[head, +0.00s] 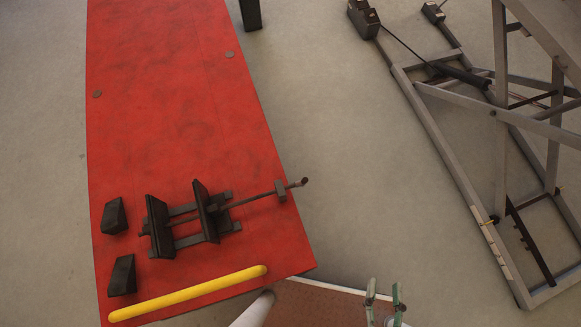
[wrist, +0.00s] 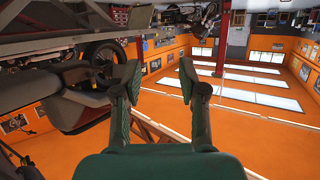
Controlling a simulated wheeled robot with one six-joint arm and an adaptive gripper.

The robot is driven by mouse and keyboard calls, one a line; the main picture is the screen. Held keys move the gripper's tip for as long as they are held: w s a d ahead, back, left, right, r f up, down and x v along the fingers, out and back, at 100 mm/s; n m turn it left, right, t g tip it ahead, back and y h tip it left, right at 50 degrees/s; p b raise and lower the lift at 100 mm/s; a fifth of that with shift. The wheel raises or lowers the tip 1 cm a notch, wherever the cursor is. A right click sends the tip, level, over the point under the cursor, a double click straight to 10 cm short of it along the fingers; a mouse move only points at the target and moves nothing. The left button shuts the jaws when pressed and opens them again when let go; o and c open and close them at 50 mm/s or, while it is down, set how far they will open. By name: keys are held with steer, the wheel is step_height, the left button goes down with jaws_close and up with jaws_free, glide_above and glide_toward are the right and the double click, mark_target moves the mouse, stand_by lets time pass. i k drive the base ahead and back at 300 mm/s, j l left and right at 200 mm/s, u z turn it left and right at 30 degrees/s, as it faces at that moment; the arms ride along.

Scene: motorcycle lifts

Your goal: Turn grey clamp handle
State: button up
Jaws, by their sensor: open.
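The wheel clamp (head: 185,222) sits on the red lift platform (head: 180,110) in the head view, with two upright dark jaws. The clamp does not show clearly in the wrist view.
A yellow bar (head: 188,293) lies along the platform's front edge. Two dark wedge blocks (head: 115,216) sit left of the clamp. A grey steel lift frame (head: 440,120) stands on the right. Bare floor (head: 350,150) lies between. The wrist view shows a motorcycle wheel (wrist: 105,57) at left.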

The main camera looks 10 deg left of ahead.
mark_target(303, 183)
steer(key=i+l+u, duration=0.15)
steer(key=u, duration=0.25)
steer(key=l+u, duration=0.35)
steer(key=i+l+u, duration=0.1)
steer(key=l, duration=0.35)
steer(key=i+l+u, duration=0.1)
steer(key=l, duration=0.35)
steer(key=i+l, duration=0.15)
steer(key=l, duration=0.35)
steer(key=i+l+u, duration=0.15)
steer(key=l, duration=0.3)
steer(key=l+u, duration=0.1)
steer(key=l, duration=0.4)
